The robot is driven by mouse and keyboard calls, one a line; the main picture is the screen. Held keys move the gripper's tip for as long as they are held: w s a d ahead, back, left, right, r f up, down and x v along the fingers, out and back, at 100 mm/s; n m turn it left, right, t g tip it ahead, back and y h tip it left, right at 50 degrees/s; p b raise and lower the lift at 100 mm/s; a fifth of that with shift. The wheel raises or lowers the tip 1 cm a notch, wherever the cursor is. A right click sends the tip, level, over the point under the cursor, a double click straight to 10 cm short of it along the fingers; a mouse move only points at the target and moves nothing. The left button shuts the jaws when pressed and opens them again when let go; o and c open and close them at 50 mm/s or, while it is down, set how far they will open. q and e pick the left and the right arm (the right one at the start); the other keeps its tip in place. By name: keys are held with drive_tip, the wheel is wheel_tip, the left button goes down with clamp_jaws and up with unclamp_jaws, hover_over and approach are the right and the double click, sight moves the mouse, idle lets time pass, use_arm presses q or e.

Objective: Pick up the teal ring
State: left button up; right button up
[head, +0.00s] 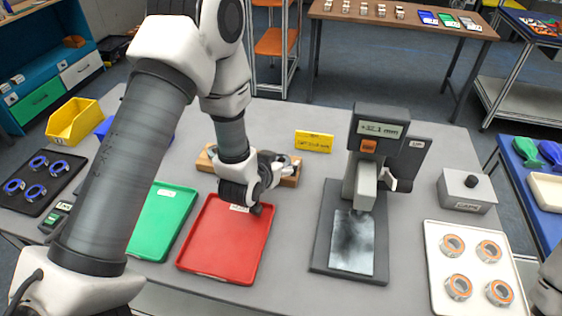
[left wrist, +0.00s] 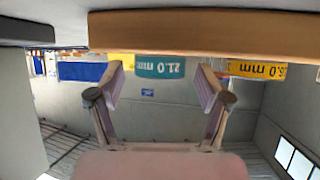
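The teal ring (left wrist: 160,66), marked 21.0 mm, shows in the left wrist view, which looks upside down. It is by the edge of a wooden block (left wrist: 200,32). My left gripper (left wrist: 160,82) is open, its two fingers on either side of the teal ring with clear gaps. Whether they reach around it, I cannot tell. In the head view my left gripper (head: 272,172) is at the wooden block (head: 289,181), and the teal ring is not discernible there. My right gripper is not in view.
A yellow ring (left wrist: 258,70) sits to the right of the teal one in the left wrist view. A red tray (head: 225,245) and green tray (head: 160,225) lie in front of the block. A measuring device (head: 372,140) stands to the right. A white tray (head: 475,305) holds several orange-rimmed rings.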

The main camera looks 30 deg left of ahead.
use_arm(q)
drive_tip(key=shift+w+f, duration=0.1)
drive_tip(key=c, duration=1.1)
